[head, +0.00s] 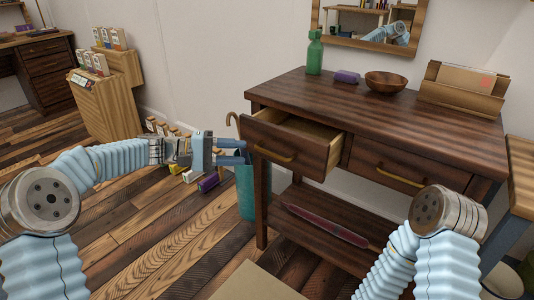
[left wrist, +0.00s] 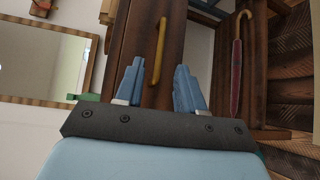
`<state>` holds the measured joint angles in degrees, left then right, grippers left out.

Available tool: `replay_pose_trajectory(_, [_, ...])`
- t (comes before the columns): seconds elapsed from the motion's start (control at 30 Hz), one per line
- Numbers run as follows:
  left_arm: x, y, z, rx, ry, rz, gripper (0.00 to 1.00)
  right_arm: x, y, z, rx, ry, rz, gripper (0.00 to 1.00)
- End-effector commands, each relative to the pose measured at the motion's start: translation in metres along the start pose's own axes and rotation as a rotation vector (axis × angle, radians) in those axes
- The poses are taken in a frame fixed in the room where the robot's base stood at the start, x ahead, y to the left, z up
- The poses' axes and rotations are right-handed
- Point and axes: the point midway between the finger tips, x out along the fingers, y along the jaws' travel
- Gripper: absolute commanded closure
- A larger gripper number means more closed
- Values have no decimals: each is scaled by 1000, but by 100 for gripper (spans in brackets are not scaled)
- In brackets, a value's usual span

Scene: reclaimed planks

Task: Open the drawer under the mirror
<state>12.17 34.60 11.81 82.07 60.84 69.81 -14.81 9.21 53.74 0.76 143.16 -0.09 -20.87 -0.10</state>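The dark wooden table (head: 400,128) under the mirror (head: 372,42) has two drawers side by side. The left drawer (head: 290,147) stands pulled out, its pale inside wall showing; no contents can be made out. The right drawer (head: 402,173) is shut. My left gripper (head: 243,152) is open and empty, just left of the open drawer's front. In the left wrist view, a drawer front with a yellow handle (left wrist: 160,52) lies beyond my two spread blue fingers (left wrist: 160,85), and the handle is not gripped. My right arm shows at lower right, but its gripper is out of view.
A green bottle (head: 314,52), purple block (head: 347,77), wooden bowl (head: 386,83) and letter holder (head: 464,88) stand on the tabletop. A teal bin (head: 247,192) stands by the table's left leg. A dark red object (head: 325,226) lies on the lower shelf.

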Motion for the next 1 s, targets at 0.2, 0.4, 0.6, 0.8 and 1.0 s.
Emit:
replay_pose_trajectory(0.2, [50, 0, 1, -2, -3, -2, 62, -3, -2, 1, -1, -2, -2, 44])
replay_pose_trajectory(0.4, [76, 0, 0, -1, -1, -1, 62, -4, -3, 1, -2, -3, -3, 44])
replay_pose_trajectory(0.6, [83, -1, 0, -2, 1, -2, 62, -4, -4, 1, -3, -3, -3, 44])
replay_pose_trajectory(0.8, [82, -1, 0, -2, 1, -2, 65, -4, -4, 1, -3, -3, -3, 44])
replay_pose_trajectory(1.0, [82, -1, 0, -2, 1, -2, 96, -4, -4, 1, -2, -3, -3, 44])
